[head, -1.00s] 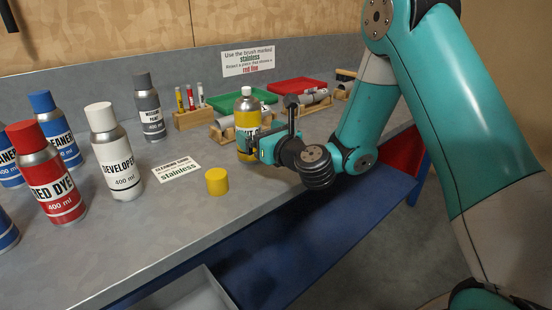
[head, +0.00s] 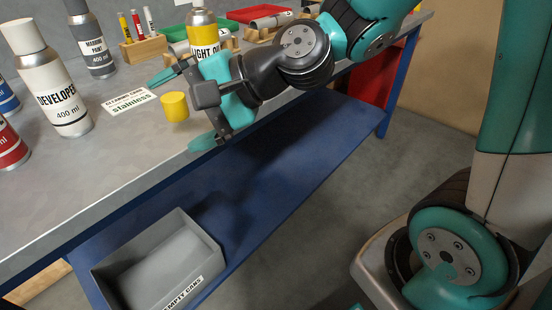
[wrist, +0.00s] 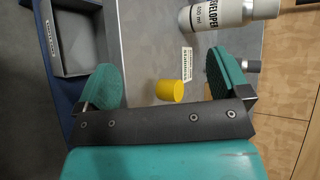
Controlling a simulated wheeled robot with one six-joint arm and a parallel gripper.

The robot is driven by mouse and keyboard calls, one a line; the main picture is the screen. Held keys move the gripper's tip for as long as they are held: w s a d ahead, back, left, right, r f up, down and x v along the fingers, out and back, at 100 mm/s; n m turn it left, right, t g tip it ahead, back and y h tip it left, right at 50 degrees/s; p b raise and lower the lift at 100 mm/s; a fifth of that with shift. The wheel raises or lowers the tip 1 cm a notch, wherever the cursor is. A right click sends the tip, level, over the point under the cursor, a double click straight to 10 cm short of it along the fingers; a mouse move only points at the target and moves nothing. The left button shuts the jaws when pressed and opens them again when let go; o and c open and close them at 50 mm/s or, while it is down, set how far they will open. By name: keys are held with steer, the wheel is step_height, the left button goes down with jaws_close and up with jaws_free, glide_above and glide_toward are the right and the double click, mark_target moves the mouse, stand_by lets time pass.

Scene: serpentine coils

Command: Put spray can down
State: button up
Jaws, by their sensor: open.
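The yellow spray can (head: 203,38) with a bare metal top stands upright on the workbench (head: 130,146), just behind my gripper, which hides its lower part. My gripper (head: 184,109) is open and empty, its fingers spread wide near the bench's front edge. A loose yellow cap (head: 175,106) stands on the bench in front of the fingers. In the wrist view, the cap (wrist: 170,91) shows between the two fingers of my gripper (wrist: 165,78), apart from both. The spray can is not clear in the wrist view.
A white developer can (head: 58,92), a grey can (head: 92,45) and a red can (head: 10,147) stand at left. A grey empty-cans bin (head: 205,240) sits below the bench front. A marker block (head: 145,50) is behind.

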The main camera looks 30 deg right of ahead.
steer(key=s+d+f+n+g+h, duration=0.1)
steer(key=s+d+n+g+h, duration=0.2)
steer(key=s+n, duration=0.4)
steer(key=s+d+f+n+g+h, duration=0.1)
steer(key=s+d+n+g+h, duration=0.2)
steer(key=s+n, duration=0.4)
steer(key=shift+s+d+f+n+h, duration=0.2)
steer(key=shift+d+n+h, duration=0.1)
steer(key=shift+n+h, duration=0.5)
